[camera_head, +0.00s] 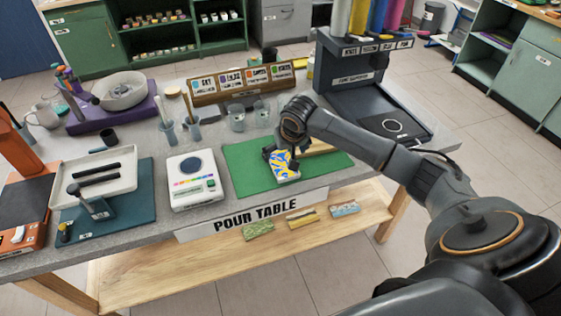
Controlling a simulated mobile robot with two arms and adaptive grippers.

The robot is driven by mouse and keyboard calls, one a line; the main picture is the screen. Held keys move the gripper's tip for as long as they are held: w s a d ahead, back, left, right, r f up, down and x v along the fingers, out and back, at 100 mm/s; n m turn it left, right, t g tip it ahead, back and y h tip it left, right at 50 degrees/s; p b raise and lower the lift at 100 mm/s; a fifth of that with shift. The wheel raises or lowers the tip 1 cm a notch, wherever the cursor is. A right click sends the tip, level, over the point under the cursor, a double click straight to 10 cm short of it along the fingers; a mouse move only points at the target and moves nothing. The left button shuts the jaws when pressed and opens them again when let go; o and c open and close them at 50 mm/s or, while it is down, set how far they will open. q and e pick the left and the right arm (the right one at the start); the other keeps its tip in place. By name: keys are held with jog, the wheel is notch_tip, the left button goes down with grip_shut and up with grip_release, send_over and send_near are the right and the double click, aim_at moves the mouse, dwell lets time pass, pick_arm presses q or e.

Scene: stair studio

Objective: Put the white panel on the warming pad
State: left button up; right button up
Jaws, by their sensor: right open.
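A small panel (286,174) with a blue, yellow and white swirled face lies on the green mat (245,178). I see no plain white panel. My right gripper (287,161) is open, low over the mat at the panel's far edge. Its fingers are small and dark, and I cannot tell whether they touch the panel. An orange unit with a dark flat top (24,203) at the left end of the table may be the warming pad; I cannot read a label on it. My left gripper is not in view.
A white scale (194,186) stands left of the mat. A white tray (70,168) on a stand is further left. Cups, a sign rack (243,84) and a dark dispenser (345,85) stand behind. Several small panels lie on the wooden lower shelf (190,262).

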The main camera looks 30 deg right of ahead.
aim_at(282, 162)
jog(key=shift+w+f, duration=0.15)
jog(key=shift+f, duration=0.3)
jog(key=p+x, duration=0.1)
jog(key=x, duration=0.3)
jog(key=shift+w+d+f, duration=0.15)
jog(key=shift+d, duration=0.05)
jog(key=shift+w+f, duration=0.1)
jog(key=shift+f, duration=0.25)
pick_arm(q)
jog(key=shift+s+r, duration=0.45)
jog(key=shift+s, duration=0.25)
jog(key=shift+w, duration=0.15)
pick_arm(e)
jog(key=shift+r, duration=0.1)
jog(key=c, duration=1.4)
